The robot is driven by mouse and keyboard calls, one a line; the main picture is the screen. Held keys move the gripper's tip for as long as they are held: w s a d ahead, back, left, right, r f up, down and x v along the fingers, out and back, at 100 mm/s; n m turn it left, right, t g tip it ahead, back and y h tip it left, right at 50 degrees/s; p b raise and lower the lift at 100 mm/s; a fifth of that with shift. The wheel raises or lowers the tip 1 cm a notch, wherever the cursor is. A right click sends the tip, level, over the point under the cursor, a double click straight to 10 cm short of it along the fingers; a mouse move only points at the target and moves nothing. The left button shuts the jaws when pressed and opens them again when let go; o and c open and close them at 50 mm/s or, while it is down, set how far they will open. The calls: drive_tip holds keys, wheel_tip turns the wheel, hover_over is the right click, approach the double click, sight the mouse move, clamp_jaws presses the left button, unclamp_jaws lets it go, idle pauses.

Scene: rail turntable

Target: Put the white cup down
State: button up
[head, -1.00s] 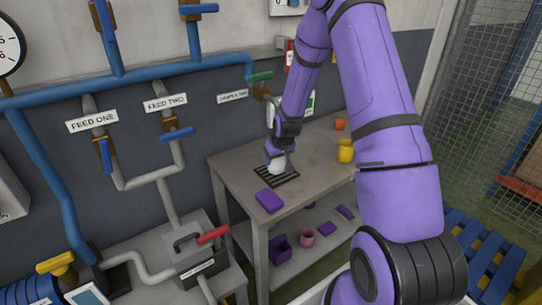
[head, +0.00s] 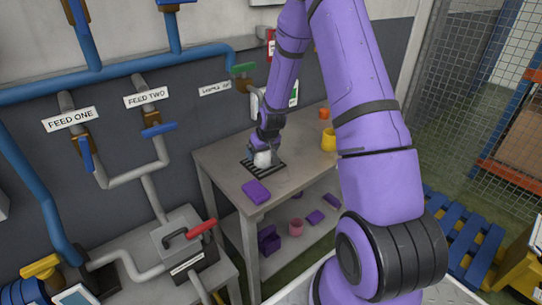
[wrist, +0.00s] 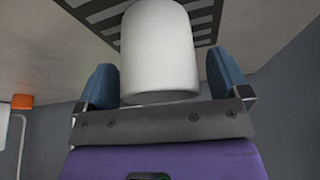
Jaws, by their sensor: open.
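The white cup (head: 262,159) is on the black striped grate (head: 276,172) on the grey table. It looks upright and appears to rest on the grate, though its contact edge is hard to see. My gripper (head: 263,152) is at the cup, reaching in from behind it. In the wrist view the cup (wrist: 160,50) sits between the two blue finger pads of my gripper (wrist: 163,82). The pads are open, with a narrow gap on each side of the cup. The grate's stripes (wrist: 205,22) show beyond the cup.
A purple block (head: 256,192) lies in front of the grate. A yellow mug (head: 329,140) and an orange cup (head: 324,113) stand to the right. The lower shelf holds purple things and a pink cup (head: 296,227). Pipes with valves run along the wall at left.

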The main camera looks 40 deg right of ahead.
drive_tip(key=v, duration=0.5)
drive_tip(key=shift+s+r, duration=0.1)
drive_tip(key=shift+s, duration=0.1)
drive_tip(key=s+a, duration=0.1)
drive_tip(key=s, duration=1)
drive_tip(key=s+a+r, duration=0.3)
drive_tip(key=a+r, duration=0.1)
drive_tip(key=r, duration=0.6)
drive_tip(key=s+a+r, duration=0.3)
drive_tip(key=a+r, duration=0.1)
drive_tip(key=r, duration=0.6)
drive_tip(key=s+a+r, duration=0.3)
drive_tip(key=s+r, duration=0.3)
drive_tip(key=s, duration=0.1)
drive_tip(key=s+a+r+n, duration=0.1)
drive_tip(key=s+a+r, duration=0.2)
drive_tip(key=s+r, duration=0.3)
drive_tip(key=shift+s+r+t, duration=0.25)
drive_tip(key=shift+s+t, duration=0.15)
drive_tip(key=shift+s, duration=0.8)
